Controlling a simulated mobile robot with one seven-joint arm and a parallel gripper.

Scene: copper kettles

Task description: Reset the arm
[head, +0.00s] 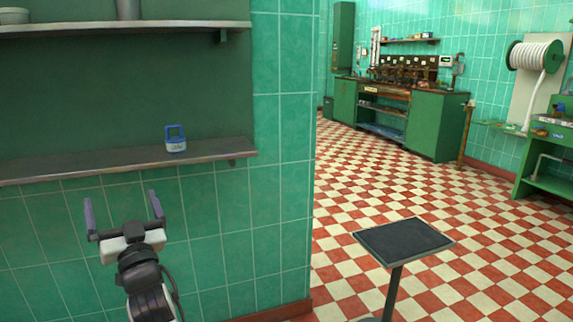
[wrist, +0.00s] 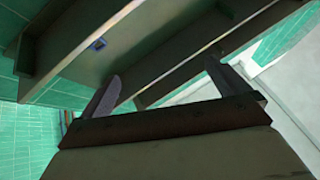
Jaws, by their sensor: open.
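My gripper (head: 123,208) is in the lower left of the head view, in front of the green tiled wall and below the lower shelf. Its two fingers stand wide apart and point up, with nothing between them. In the wrist view my gripper (wrist: 160,88) also shows open and empty, with the undersides of shelves beyond the fingertips. My arm comes up from the bottom edge of the head view.
A blue and white padlock-like item (head: 176,140) stands on the lower shelf (head: 95,164). An upper shelf (head: 180,25) holds containers. A small black-topped stand (head: 402,240) is at the right. Green workbenches (head: 432,125) line the back. Checkered floor between is clear.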

